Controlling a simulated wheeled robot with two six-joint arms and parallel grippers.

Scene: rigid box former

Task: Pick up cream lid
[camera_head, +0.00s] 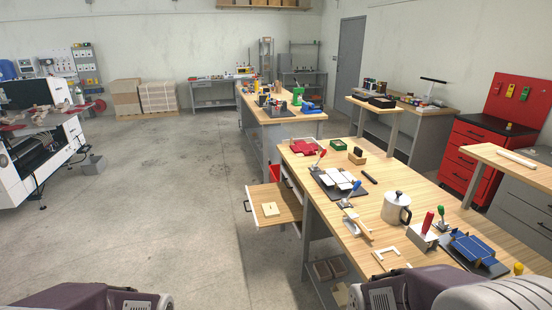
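A small flat cream square with a dark spot near its middle, which looks like the cream lid (270,209), lies in the open wooden drawer (290,207) at the left side of the near workbench. It appears to lie flat, with bare drawer floor around it. Only dark, rounded parts of my arms show along the bottom edge, one at the lower left and one at the lower right. Neither of my grippers is in view, and nothing of mine is near the cream lid.
The near workbench (350,215) carries a metal pot (396,208), a blue box blank (472,248), white panels on a dark plate (339,179), red- and green-handled clamps, and a cream frame (391,257). The concrete floor (190,200) left of the drawer is clear.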

